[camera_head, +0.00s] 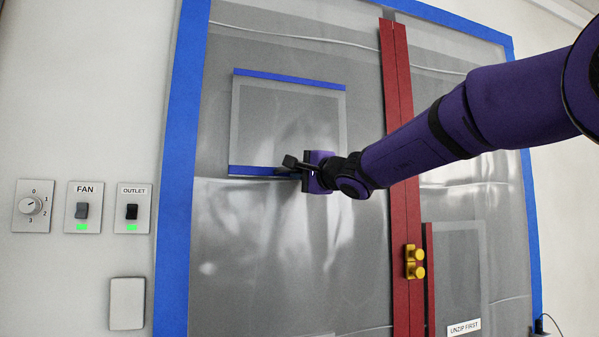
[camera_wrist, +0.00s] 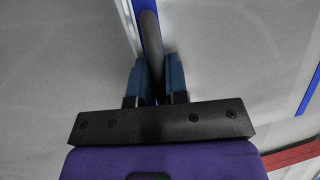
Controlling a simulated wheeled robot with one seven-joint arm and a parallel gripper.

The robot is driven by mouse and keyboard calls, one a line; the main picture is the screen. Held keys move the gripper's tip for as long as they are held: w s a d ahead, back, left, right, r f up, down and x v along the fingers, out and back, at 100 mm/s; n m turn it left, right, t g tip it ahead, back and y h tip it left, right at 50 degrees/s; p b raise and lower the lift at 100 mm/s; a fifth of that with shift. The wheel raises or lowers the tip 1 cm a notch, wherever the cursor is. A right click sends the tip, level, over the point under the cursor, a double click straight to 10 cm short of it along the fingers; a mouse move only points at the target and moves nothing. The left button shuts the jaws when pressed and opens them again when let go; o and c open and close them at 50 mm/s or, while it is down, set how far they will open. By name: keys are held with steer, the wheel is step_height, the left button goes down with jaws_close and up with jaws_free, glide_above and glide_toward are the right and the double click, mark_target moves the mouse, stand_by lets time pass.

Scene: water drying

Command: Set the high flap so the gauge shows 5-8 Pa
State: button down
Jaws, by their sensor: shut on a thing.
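The high flap (camera_head: 285,110) is a pale square panel on the plastic sheet wall, with a blue strip along its top and another (camera_head: 250,171) along its lower edge. My gripper (camera_head: 298,170) is at the right part of that lower strip. In the wrist view my gripper (camera_wrist: 156,75) has its two blue fingers shut on a dark rounded handle (camera_wrist: 150,30), with a blue strip showing behind it. How far the flap stands off the sheet is hard to tell. No gauge shows in either view.
Left of the sheet are a dial (camera_head: 31,205), a FAN switch (camera_head: 82,210) and an OUTLET switch (camera_head: 132,211), both with green lights. A red zipper strip (camera_head: 400,120) runs down the sheet, with yellow pulls (camera_head: 415,262). An "UNZIP FIRST" label (camera_head: 464,327) is low right.

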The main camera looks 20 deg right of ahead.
steer(key=s+r, duration=0.3)
steer(key=s, duration=0.5)
steer(key=shift+s, duration=0.4)
steer(key=shift+r, duration=0.1)
steer(key=c, duration=1.1)
jaws_free()
steer(key=shift+c, duration=0.2)
steer(key=v, duration=1)
steer(key=shift+s+d, duration=0.2)
steer(key=shift+s, duration=0.15)
